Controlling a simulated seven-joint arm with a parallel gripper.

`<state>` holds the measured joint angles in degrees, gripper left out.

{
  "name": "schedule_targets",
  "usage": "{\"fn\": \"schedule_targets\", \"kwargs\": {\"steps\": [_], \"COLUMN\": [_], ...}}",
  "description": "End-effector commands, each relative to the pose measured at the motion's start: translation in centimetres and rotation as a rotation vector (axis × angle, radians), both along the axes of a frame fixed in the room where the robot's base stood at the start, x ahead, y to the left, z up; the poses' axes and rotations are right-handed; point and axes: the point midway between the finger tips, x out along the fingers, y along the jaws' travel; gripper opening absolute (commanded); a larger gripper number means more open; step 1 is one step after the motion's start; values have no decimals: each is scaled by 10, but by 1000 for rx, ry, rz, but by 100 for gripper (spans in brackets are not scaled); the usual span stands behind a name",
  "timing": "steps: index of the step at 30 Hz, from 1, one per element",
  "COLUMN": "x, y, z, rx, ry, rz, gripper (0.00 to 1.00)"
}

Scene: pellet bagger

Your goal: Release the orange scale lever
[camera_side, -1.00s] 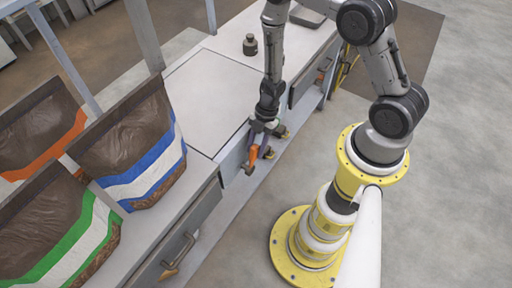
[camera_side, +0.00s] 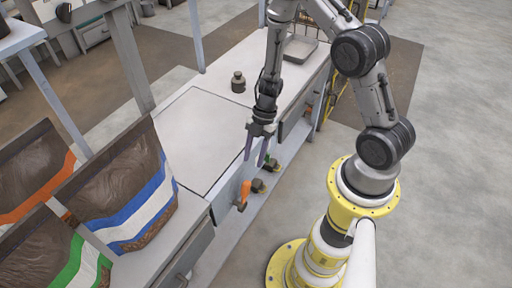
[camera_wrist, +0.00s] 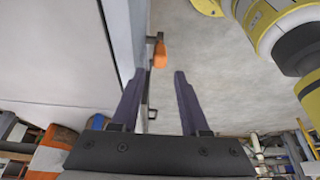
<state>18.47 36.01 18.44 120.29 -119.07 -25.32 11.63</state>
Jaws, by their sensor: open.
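The orange scale lever (camera_side: 244,190) is on the front face of the bench, below the pale scale plate's edge. My gripper (camera_side: 255,161) is above and slightly right of it in the side view, pointing down. Its two purple fingers are apart with nothing between them. In the wrist view, an orange piece that looks like the lever (camera_wrist: 160,55) shows beyond the open fingertips (camera_wrist: 157,72), apart from them, beside the bench face.
The scale plate (camera_side: 195,140) is bare. Dark knobs, one green-tipped (camera_side: 268,160), sit right of the lever. A dark weight (camera_side: 238,82) and a grey tray (camera_side: 299,48) stand behind. A blue-striped bag (camera_side: 140,205) stands at the left.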

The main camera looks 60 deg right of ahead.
Motion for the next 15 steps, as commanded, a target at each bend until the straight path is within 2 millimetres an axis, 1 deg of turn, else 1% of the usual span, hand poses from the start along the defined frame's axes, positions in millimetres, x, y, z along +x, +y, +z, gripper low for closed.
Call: {"fn": "schedule_targets", "kwargs": {"steps": [1, 3, 6, 10, 15], "x": [1, 1, 1, 0, 0], "y": [-3, -6, -10, -11, -12], "z": [7, 15, 22, 27, 27], "rx": [-1, 0, 1, 0, 0], "ry": [-3, -3, -2, 0, 1], "rz": [0, 0, -1, -1, 0], "gripper": [45, 45, 45, 45, 45]}}
